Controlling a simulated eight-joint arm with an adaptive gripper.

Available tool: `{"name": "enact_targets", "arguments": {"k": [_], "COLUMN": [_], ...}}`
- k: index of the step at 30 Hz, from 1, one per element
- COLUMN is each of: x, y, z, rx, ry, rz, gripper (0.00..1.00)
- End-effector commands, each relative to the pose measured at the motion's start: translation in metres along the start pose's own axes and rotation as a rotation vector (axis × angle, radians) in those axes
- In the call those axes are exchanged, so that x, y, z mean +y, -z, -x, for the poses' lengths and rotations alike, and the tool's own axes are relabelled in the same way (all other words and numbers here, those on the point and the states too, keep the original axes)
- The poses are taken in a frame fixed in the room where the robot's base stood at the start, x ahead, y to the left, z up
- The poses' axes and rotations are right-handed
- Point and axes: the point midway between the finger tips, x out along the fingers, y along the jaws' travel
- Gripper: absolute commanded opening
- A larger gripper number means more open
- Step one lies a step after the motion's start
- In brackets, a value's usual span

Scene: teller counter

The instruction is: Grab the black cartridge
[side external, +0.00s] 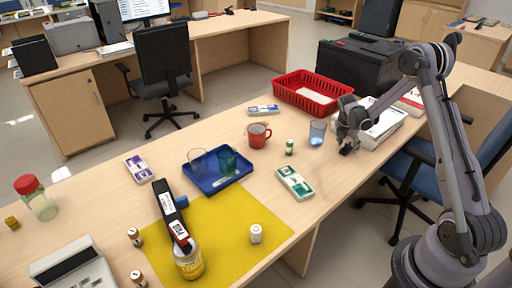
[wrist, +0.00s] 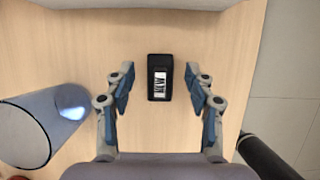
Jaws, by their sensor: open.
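The black cartridge (wrist: 160,77) is a small black block with a white printed label, lying on the wooden counter in the wrist view. My gripper (wrist: 159,88) is open, with one blue-padded finger on each side of the cartridge and a visible gap on both sides. In the side view my gripper (side external: 346,138) points down over the right part of the counter, near its front edge. The cartridge there is a small dark shape (side external: 347,150) under the fingers, partly hidden.
A clear bluish glass (side external: 317,133) stands close to the left of my gripper, and also in the wrist view (wrist: 25,130). A white box (side external: 380,124) lies behind it. A red basket (side external: 312,96), red mug (side external: 258,137) and blue tray (side external: 241,182) are farther left.

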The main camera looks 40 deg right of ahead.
Motion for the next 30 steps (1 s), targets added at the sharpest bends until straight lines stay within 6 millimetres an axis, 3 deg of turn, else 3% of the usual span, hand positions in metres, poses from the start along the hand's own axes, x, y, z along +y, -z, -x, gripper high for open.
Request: {"name": "enact_targets", "arguments": {"k": [2,3,8,9,23,30], "x": [0.0,0.0,0.0,0.0,0.0,0.0], "y": [0.0,0.0,0.0,0.0,-0.002,-0.014], "z": [0.0,0.0,0.0,0.0,0.006,0.036], "rx": [0.0,0.0,0.0,0.0,0.0,0.0], "ry": [0.0,0.0,0.0,0.0,0.0,0.0], "rz": [0.0,0.0,0.0,0.0,0.0,0.0], "gripper": [0.55,0.49,0.03,0.0,0.0,0.0]}}
